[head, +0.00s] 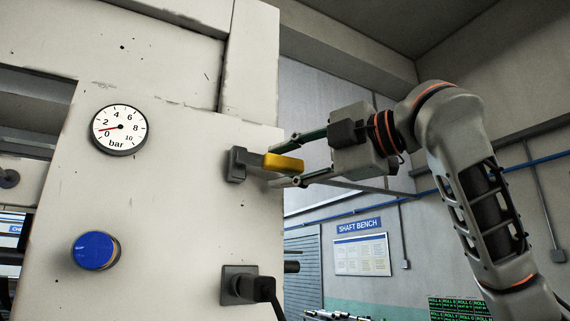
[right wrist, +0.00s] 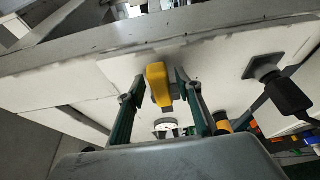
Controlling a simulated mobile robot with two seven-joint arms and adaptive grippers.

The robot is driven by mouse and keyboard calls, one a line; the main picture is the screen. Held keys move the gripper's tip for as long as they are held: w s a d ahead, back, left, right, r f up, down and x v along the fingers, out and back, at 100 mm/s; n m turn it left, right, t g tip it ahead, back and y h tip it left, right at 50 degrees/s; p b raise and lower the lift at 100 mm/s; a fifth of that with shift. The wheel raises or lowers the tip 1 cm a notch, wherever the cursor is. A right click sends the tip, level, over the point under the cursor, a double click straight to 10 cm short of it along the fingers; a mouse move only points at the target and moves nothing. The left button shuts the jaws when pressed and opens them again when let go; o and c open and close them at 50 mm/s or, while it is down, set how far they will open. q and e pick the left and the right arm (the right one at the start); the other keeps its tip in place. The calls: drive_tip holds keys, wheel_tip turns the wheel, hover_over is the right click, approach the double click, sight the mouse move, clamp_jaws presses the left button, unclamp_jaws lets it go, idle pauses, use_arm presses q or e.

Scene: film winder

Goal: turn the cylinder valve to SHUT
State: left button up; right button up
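A yellow lever handle (head: 283,163) sticks out from a dark grey mount (head: 237,164) on the pale panel's right part. It points right, roughly level, in the head view. No SHUT mark is readable, so I cannot tell from a label that it is the cylinder valve. My right gripper (head: 297,160) is open, one finger above the lever and one below. In the right wrist view the yellow lever (right wrist: 159,84) sits between the two green-sided fingers (right wrist: 161,88), with a gap seemingly on each side. My left gripper is not in view.
A round bar gauge (head: 119,129), its red needle near 0, sits upper left on the panel. A blue knob (head: 96,250) is below it. A black plug with cable (head: 262,288) juts out below the lever. A SHAFT BENCH board (head: 360,254) hangs on the back wall.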

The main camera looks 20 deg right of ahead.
drive_tip(key=v, duration=1.2)
idle(0.6)
